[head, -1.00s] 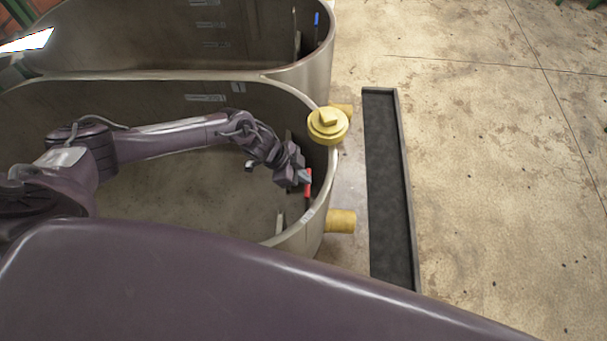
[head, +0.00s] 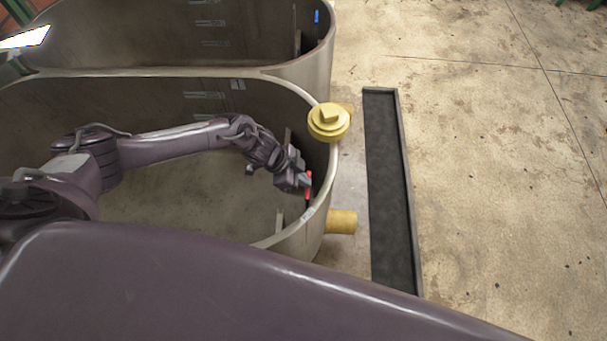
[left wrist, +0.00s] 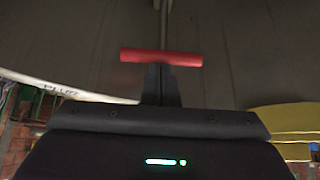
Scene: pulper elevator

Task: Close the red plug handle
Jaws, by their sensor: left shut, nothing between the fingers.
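The red plug handle (head: 309,176) is inside the near grey tank (head: 262,243), close to its right wall. In the left wrist view the handle (left wrist: 161,57) is a red crossbar on a thin grey rod. My left gripper (head: 305,181) is shut and empty, right at the handle, and hides part of it in the head view. In the left wrist view the shut fingers (left wrist: 160,82) are just below the middle of the crossbar; I cannot tell whether they touch it. My right gripper is not in view.
A yellow cap (head: 328,121) sits at the near tank's right rim. A yellow pipe stub (head: 341,221) sticks out below it. A long black tray (head: 388,190) lies on the floor to the right. A second tank (head: 300,72) stands behind. The floor at right is clear.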

